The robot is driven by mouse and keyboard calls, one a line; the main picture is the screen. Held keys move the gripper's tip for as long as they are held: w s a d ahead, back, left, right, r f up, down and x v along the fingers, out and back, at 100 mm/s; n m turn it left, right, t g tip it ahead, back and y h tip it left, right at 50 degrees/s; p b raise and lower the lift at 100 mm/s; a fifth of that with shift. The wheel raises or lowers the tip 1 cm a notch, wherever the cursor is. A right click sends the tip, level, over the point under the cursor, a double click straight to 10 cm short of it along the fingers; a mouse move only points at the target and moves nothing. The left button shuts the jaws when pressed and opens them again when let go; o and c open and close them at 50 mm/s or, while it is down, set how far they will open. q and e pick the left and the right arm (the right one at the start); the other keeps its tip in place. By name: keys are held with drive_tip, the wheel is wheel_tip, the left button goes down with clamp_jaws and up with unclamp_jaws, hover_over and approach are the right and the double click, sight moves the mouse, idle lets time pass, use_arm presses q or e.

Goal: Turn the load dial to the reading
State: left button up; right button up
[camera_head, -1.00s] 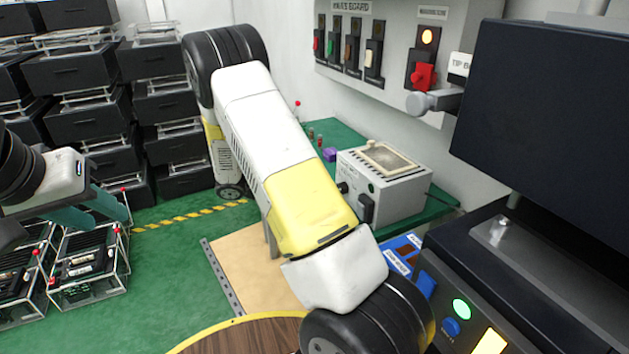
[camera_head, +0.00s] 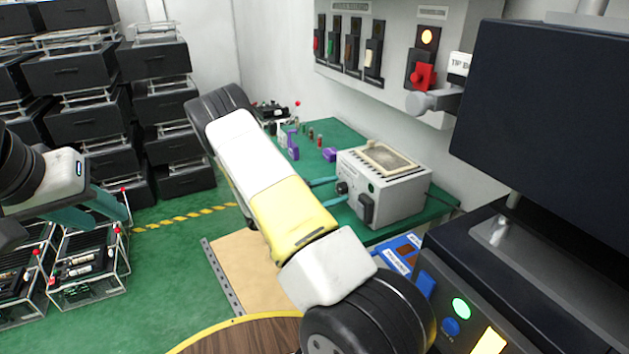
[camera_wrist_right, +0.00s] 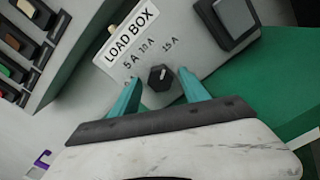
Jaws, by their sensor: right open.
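The load box (camera_head: 400,203) is a grey box on the green bench, and its label (camera_wrist_right: 132,34) reads LOAD BOX in the right wrist view. Its black dial (camera_wrist_right: 160,78) has a small white mark, pointing upward and slightly right in that view, below the 10 A and 15 A markings; the exact reading is hard to tell. My right gripper (camera_wrist_right: 161,80) is open, with one teal finger on each side of the dial; contact cannot be told. In the head view, my right gripper (camera_head: 341,190) reaches the box's left face. My left gripper (camera_head: 98,210) is open and empty, far left.
A black rocker switch (camera_head: 367,209) sits beside the dial. Purple pieces (camera_head: 330,155) and small pegs stand on the bench behind. A wall board (camera_head: 375,45) with switches hangs above. A dark monitor (camera_head: 560,110) and control panel (camera_head: 455,310) fill the right side.

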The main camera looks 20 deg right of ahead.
drive_tip(key=shift+d, duration=0.2)
clamp_jaws()
idle(0.3)
drive_tip(key=n, duration=0.3)
drive_tip(key=shift+n, duration=0.4)
drive_tip(key=n, duration=0.3)
drive_tip(key=shift+n, duration=0.3)
drive_tip(key=n, duration=0.6)
drive_tip(key=shift+n, duration=0.4)
